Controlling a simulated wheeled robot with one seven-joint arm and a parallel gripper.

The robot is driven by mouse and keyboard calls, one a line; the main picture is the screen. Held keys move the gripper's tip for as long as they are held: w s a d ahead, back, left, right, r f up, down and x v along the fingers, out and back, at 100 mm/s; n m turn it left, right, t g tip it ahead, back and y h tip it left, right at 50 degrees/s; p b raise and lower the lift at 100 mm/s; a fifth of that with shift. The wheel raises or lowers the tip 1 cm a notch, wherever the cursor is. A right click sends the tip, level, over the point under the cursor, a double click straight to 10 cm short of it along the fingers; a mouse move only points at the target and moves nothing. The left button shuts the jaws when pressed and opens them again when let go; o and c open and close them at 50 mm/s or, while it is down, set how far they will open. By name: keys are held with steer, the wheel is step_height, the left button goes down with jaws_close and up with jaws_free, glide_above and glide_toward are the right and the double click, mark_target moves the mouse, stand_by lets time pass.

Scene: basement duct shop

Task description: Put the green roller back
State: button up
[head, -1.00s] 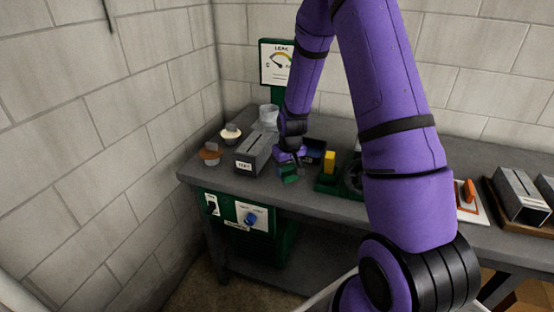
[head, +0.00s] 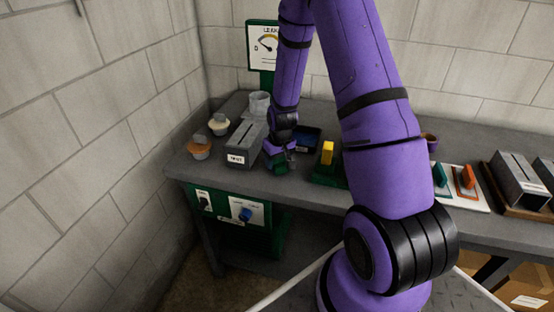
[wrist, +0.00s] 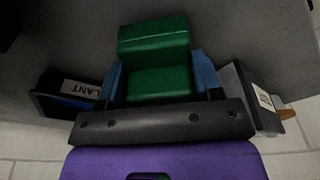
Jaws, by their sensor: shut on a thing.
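My gripper (head: 279,152) is low over the bench, just right of the grey slotted box. In the wrist view its blue fingers (wrist: 160,84) stand on both sides of the green roller (wrist: 155,62), shut on it. The roller shows as a blocky, stepped green body with a pale line across its upper part. In the head view the green roller (head: 281,167) shows only in part below the gripper, close to the bench top; whether it touches the bench is unclear.
The grey slotted box (head: 244,146) stands left of the gripper. A blue-lined dark tray (head: 308,139) lies behind it and a yellow block on a green base (head: 327,153) stands to its right. A white board (head: 481,197) with teal and orange handled tools lies farther right. My arm hides the middle bench.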

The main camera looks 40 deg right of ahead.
steer(key=o, duration=0.9)
step_height(320, 180, up, 12)
steer(key=s, duration=0.2)
step_height(320, 180, up, 10)
steer(key=f, duration=0.1)
glide_above(280, 164)
steer(key=s+a, duration=0.3)
steer(key=a, duration=0.1)
steer(key=s+a+r+t, duration=0.1)
steer(key=s+a+r, duration=0.2)
steer(key=s+r, duration=0.3)
steer(key=s+a+r+n+t, duration=0.1)
steer(key=s+a+r, duration=0.2)
steer(key=s+r, duration=0.3)
steer(key=s+a+r+t, duration=0.1)
steer(key=s+a+r, duration=0.2)
steer(key=s+r, duration=0.3)
steer(key=shift+s+r, duration=0.15)
steer(key=shift+s, duration=1.85)
steer(key=shift+d, duration=0.1)
